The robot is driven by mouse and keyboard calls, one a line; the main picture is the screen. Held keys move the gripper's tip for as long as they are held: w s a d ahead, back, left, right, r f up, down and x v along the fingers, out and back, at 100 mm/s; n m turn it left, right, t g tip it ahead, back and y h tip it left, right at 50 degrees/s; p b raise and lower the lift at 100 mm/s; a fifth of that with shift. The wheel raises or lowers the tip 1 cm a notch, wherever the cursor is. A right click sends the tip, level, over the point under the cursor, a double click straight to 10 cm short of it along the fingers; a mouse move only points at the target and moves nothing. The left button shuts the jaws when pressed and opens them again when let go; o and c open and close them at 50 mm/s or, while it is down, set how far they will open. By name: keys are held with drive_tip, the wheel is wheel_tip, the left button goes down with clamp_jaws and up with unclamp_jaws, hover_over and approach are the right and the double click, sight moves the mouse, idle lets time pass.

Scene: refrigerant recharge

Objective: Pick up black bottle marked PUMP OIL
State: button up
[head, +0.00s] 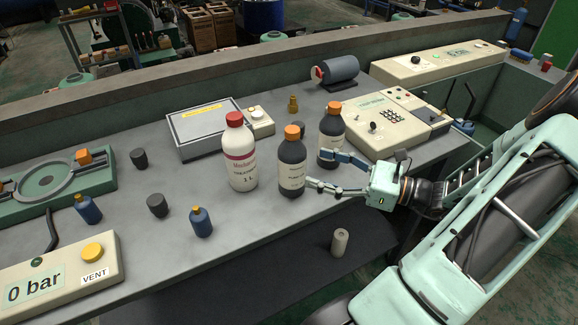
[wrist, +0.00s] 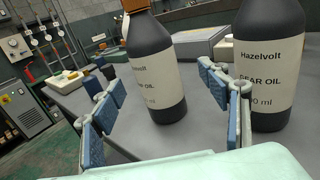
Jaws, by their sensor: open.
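Two black bottles with orange caps stand upright on the grey bench. The nearer one (head: 291,177) is ahead of my gripper (head: 334,172); the other (head: 331,133) stands behind, beside the far finger. The other bottle (wrist: 272,55) is at the right, partly behind the right finger, with a label that seems to read "GEAR OIL". No PUMP OIL label is readable. My gripper (wrist: 165,115) is open and empty.
A white bottle with a red cap (head: 239,158) stands just left of the black ones. Small blue bottles (head: 201,222), dark cups (head: 157,205) and a vent box (head: 62,277) are further left. A keypad console (head: 385,125) stands behind my gripper.

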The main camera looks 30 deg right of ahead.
sight(292, 164)
drive_tip(key=shift+x, duration=1)
drive_tip(key=shift+s+a+f+x, duration=0.1)
drive_tip(key=shift+f+x, duration=0.05)
drive_tip(key=shift+x, duration=0.75)
drive_tip(key=shift+s+a+f+x, duration=0.1)
drive_tip(key=shift+x, duration=0.8)
drive_tip(key=shift+s+a+f+x, duration=0.1)
drive_tip(key=shift+f+x, duration=0.05)
drive_tip(key=shift+x, duration=0.75)
drive_tip(key=shift+c, duration=0.5)
drive_tip(key=c, duration=1.5)
drive_tip(key=shift+r, duration=0.1)
drive_tip(key=shift+c, duration=0.8)
